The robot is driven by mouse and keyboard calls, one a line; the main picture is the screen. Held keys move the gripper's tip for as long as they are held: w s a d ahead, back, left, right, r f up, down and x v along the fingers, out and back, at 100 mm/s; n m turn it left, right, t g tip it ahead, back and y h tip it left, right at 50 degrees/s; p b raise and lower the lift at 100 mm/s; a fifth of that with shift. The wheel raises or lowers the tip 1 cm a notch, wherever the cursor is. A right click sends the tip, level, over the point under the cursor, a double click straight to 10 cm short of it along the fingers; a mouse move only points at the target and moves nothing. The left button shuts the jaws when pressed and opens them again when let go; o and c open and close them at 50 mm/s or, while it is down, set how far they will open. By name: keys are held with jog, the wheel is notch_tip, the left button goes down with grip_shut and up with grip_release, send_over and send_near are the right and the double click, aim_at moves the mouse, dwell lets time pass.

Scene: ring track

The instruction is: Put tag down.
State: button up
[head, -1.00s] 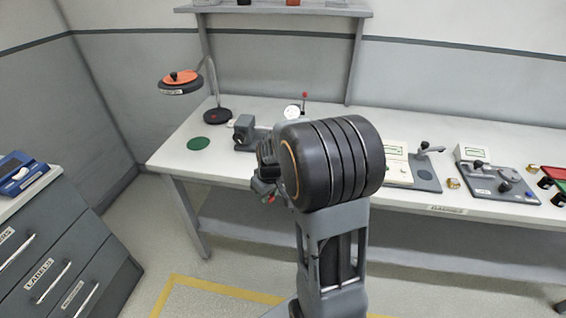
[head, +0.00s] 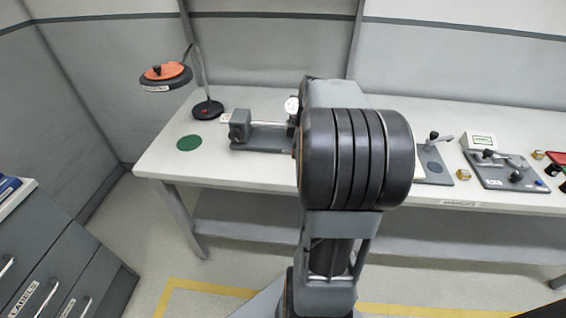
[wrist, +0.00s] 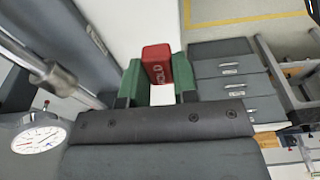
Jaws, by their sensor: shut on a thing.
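The red tag (wrist: 157,64), marked HOLD, is between the green fingers of my gripper (wrist: 157,85) in the wrist view. The gripper is shut on it, and a white patch shows just below the tag. In the head view my own arm hides the gripper and the tag. The white bench (head: 165,165) stands in front of me. A green disc (head: 189,143) lies flat on its left end.
A grey bench fixture (head: 262,138) with a dial gauge (head: 292,105) stands close to my arm; the dial also shows in the wrist view (wrist: 38,139). An orange-topped lamp (head: 166,74) overhangs the bench's left end. Grey drawers (head: 60,265) stand at left.

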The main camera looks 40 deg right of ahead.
send_over(283, 169)
jog(key=f, duration=0.6)
jog(key=shift+s+d, duration=0.25)
jog(key=shift+s, duration=0.05)
jog(key=shift+w+f+b, duration=0.2)
jog(key=shift+f+b, duration=0.25)
jog(key=shift+f, duration=1.3)
jog(key=shift+f, duration=0.1)
jog(key=shift+f, duration=0.1)
jog(key=o, duration=0.9)
notch_tip(283, 169, up, 11)
jog(key=s+d+p, duration=0.1)
jog(key=p, duration=0.1)
jog(key=s+a+f+m+t, duration=0.1)
jog(key=s+a+m, duration=0.3)
jog(key=a, duration=0.7)
jog(key=s+a+f+m+h, duration=0.1)
jog(key=s+a+m, duration=0.4)
jog(key=a, duration=0.6)
jog(key=shift+s+t, duration=0.4)
jog(key=shift+s, duration=0.55)
